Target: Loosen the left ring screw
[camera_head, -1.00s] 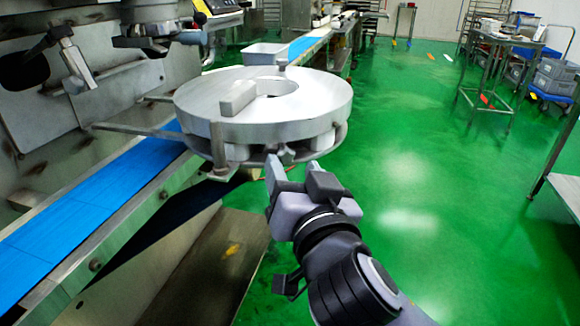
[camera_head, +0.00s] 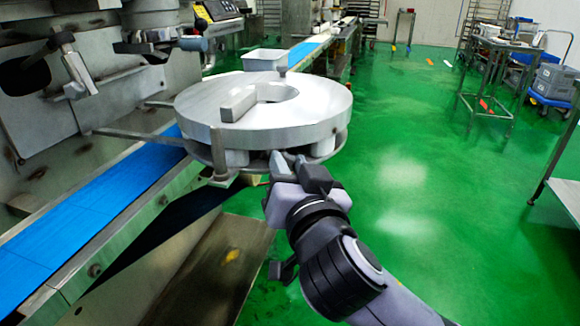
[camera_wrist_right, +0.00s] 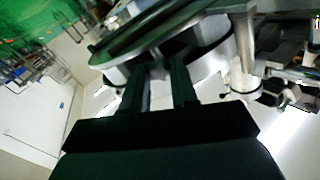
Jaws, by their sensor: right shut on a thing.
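A thick round metal ring (camera_head: 305,122) sits on a lower support at the machine's front, with a rectangular block (camera_head: 238,103) on its top. My right gripper (camera_head: 297,165) is at the ring's front underside, its fingers reaching below the rim. It is shut on a ring screw, which the fingers and rim mostly hide. In the right wrist view, the two fingers (camera_wrist_right: 163,80) point up at the underside of the ring (camera_wrist_right: 150,35), a narrow gap between them. My left gripper is not in view.
A metal post (camera_head: 219,155) stands at the ring's left front edge, close to my gripper. A blue conveyor belt (camera_head: 90,215) runs below on the left. The green floor (camera_head: 430,180) to the right is clear up to the metal tables.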

